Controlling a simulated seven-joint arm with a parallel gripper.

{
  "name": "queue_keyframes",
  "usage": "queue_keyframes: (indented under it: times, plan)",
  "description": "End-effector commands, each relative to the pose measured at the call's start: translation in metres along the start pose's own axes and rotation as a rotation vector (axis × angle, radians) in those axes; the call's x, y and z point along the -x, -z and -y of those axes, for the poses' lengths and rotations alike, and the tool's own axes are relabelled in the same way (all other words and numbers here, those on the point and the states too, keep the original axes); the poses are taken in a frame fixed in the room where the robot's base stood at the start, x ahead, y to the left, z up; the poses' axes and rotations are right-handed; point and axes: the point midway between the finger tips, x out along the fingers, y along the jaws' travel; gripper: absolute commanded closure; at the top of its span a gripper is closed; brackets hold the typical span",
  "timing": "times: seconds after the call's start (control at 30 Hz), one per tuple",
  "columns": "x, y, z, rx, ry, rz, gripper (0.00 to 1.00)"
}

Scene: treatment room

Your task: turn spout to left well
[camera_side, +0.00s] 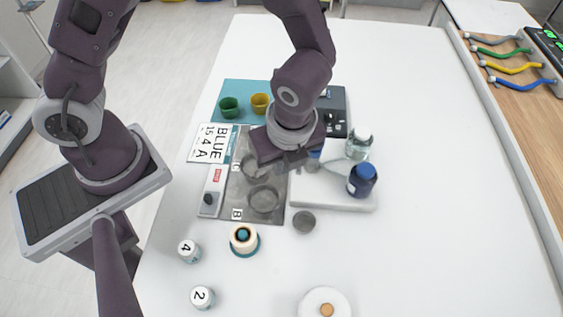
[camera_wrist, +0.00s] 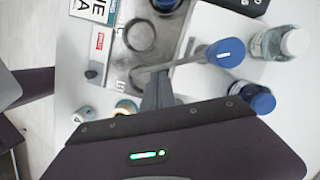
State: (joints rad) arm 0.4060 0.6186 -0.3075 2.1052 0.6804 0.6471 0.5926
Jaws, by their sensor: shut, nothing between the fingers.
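The spout is a grey arm with a blue cap (camera_wrist: 228,52) at its pivot. In the wrist view the spout (camera_wrist: 185,63) points left, its tip over the edge of the nearer well (camera_wrist: 143,78). Another round well (camera_wrist: 140,35) lies above it in the metal plate. In the side view the plate (camera_side: 238,190) shows the two wells, one near the letter C and one (camera_side: 263,199) near B. My gripper (camera_wrist: 158,76) is shut and empty, its fingertips beside the spout; contact cannot be told. In the side view my gripper (camera_side: 292,162) partly hides the spout.
A white base (camera_side: 335,202) carries a blue-capped dark bottle (camera_side: 362,180); a clear bottle (camera_side: 358,146) stands behind it. Green (camera_side: 229,107) and yellow (camera_side: 260,103) cups stand at the back.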

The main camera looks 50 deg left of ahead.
Motion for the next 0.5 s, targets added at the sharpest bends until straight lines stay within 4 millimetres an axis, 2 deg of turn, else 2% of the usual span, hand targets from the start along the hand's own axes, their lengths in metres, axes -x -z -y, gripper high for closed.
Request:
queue_keyframes:
  times: [0.27, 0.5]
  plan:
    - [-0.003, -0.014, -0.004, -0.144, 0.032, 0.001, 1.0]
    - [-0.008, -0.033, -0.004, -0.358, 0.083, 0.0, 1.0]
